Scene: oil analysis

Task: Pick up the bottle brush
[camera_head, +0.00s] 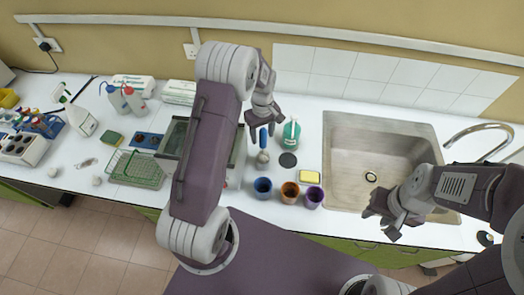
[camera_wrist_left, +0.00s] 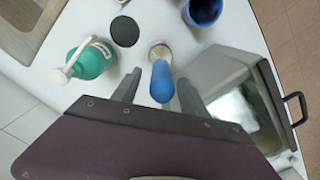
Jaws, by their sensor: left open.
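The bottle brush (camera_head: 263,138) has a blue handle and a pale round head at its lower end. It appears to stand upright on the white counter, beside the green bottle. In the left wrist view the blue handle (camera_wrist_left: 161,84) points toward the camera, with the pale head beyond it. My left gripper (camera_head: 261,128) is open above the brush. In the wrist view its two fingers lie on either side of the handle, with gaps showing. My right gripper (camera_head: 381,220) is open and empty over the front edge of the sink.
A green bottle (camera_head: 291,134) and a dark round disc (camera_head: 288,160) are close to the brush. A glass-sided tank (camera_wrist_left: 232,95) is on the other side.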

